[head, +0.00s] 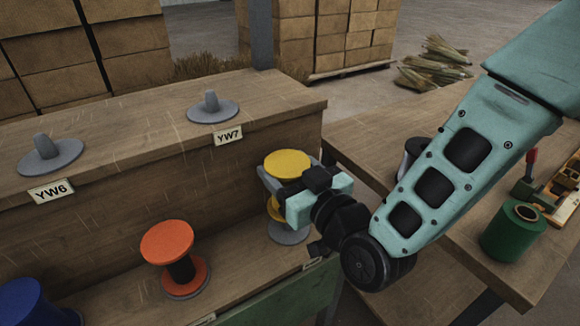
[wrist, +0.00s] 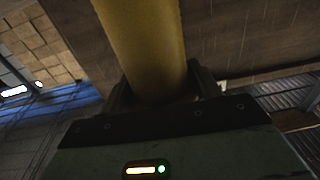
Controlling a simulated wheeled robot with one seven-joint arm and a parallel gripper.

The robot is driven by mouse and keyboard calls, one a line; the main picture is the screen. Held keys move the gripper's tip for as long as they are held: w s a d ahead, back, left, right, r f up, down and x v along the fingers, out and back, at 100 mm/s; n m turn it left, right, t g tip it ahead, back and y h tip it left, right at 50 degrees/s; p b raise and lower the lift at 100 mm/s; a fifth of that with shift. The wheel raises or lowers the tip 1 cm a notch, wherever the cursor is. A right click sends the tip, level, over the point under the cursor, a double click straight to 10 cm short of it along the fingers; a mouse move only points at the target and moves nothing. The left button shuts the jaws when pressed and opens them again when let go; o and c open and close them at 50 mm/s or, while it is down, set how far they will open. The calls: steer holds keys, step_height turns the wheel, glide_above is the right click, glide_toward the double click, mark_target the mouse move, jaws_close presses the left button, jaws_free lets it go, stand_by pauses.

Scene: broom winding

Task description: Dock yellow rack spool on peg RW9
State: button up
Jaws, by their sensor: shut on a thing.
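The yellow spool (head: 288,163) is upright at the right end of the lower shelf. Its lower flange shows partly behind my gripper. My gripper (head: 280,184) is shut on it from the right. In the wrist view the yellow spool (wrist: 145,45) stands between the fingers (wrist: 160,88). A grey peg base (head: 290,236) shows directly below the spool; its post is hidden. I cannot tell whether the spool touches the base or hangs just above it. The label near that peg (head: 312,263) is mostly hidden and unreadable, so RW9 cannot be confirmed.
An orange spool (head: 168,240) stands left on the same shelf, with a blue spool (head: 32,304) farther left. Empty pegs YW6 (head: 50,155) and YW7 (head: 213,107) are on the upper ledge. A table (head: 400,110) with a green spool (head: 513,232) is at right.

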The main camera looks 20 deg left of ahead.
steer(key=shift+f+b, duration=1.3)
steer(key=shift+f, duration=1.1)
steer(key=shift+d+b, duration=0.1)
steer(key=shift+b, duration=0.4)
steer(key=shift+f+b, duration=0.55)
steer(key=o, duration=0.7)
steer(key=shift+o, duration=0.2)
steer(key=v, duration=0.8)
steer(key=shift+s+d+r, duration=0.2)
steer(key=p, duration=0.3)
steer(key=shift+s+d+p, duration=0.1)
steer(key=shift+d+p, duration=0.1)
steer(key=shift+p, duration=0.15)
